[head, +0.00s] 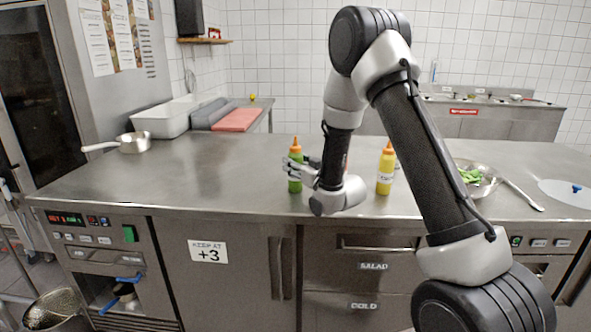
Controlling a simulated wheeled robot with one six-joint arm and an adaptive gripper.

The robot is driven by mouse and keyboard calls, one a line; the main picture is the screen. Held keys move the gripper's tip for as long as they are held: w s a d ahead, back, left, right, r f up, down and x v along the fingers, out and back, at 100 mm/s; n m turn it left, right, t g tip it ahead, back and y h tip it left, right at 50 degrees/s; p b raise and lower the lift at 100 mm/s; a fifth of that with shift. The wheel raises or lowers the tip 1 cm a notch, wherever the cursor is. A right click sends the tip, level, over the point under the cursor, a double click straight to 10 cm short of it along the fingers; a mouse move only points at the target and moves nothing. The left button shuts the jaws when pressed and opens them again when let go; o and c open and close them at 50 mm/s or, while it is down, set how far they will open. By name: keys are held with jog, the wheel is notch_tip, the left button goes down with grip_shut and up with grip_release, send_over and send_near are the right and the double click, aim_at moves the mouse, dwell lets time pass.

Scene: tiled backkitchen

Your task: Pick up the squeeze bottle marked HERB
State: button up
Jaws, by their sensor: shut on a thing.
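A green squeeze bottle (295,184) with an orange nozzle stands upright near the front edge of the steel counter. My gripper (297,165) is at the bottle from its right side, with its fingers shut around the bottle's upper body. The fingers hide part of the bottle, and I cannot read a label on it. A yellow squeeze bottle (386,172) with an orange cap and a white label stands to the right, apart from my gripper. Its label is too small to read.
A saucepan (134,143) stands at the counter's left. A metal bowl with greens (484,187) and a utensil (525,197) lie at the right, beside a white disc (562,189). My arm passes in front of the counter near the yellow bottle. The counter's left middle is clear.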

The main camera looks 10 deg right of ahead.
jog(key=shift+r, duration=0.1)
notch_tip(320, 180, up, 10)
jog(key=shift+f, duration=0.1)
dwell(0.6)
